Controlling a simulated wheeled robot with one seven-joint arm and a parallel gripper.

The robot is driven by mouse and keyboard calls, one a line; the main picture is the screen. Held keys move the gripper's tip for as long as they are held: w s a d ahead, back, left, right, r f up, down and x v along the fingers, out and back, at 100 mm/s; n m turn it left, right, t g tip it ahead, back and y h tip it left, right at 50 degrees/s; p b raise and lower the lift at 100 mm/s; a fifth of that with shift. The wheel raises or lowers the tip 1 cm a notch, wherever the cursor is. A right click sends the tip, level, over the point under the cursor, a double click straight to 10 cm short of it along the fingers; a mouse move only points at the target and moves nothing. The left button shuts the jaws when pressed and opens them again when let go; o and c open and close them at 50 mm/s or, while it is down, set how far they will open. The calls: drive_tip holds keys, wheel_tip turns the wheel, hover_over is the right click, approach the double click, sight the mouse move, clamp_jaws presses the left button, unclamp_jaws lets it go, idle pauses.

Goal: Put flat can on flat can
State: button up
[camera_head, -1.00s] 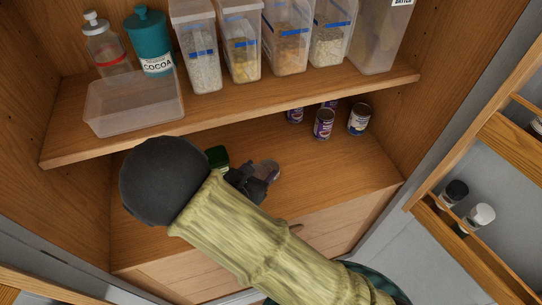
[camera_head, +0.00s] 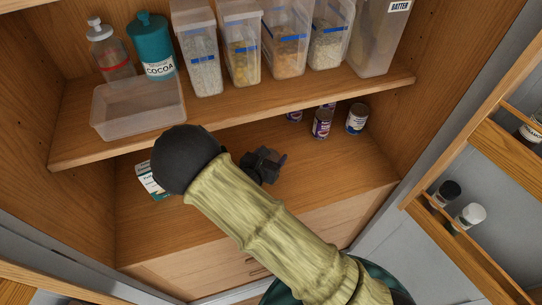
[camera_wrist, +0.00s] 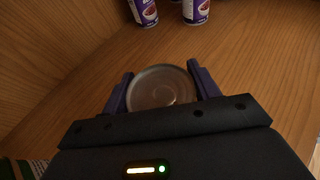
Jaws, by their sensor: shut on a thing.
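My gripper (camera_head: 270,165) is low inside the lower cupboard compartment, over the wooden floor. In the wrist view, my gripper (camera_wrist: 162,85) has its two fingers on either side of a flat can (camera_wrist: 160,90) with a round, silvery top, and is shut on it. The can's side and underside are hidden, so I cannot tell whether it touches the floor or another can. In the head view my arm and gripper mostly hide it. No second flat can can be made out.
Several taller labelled cans stand at the back right, including a purple one (camera_head: 321,124) and a white-and-blue one (camera_head: 357,118). A white-and-green box (camera_head: 151,181) is at the left. The shelf (camera_head: 240,115) above holds containers. Bare floor lies right of my gripper.

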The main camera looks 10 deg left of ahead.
drive_tip(key=shift+f, duration=0.75)
drive_tip(key=shift+f, duration=0.15)
drive_tip(key=o, duration=1)
drive_tip(key=shift+r, duration=0.25)
drive_tip(key=shift+s+a, duration=0.15)
drive_tip(key=shift+s, duration=0.25)
drive_tip(key=b+v, duration=0.2)
drive_tip(key=v, duration=0.9)
drive_tip(key=shift+s+b, duration=0.2)
drive_tip(key=shift+b, duration=0.1)
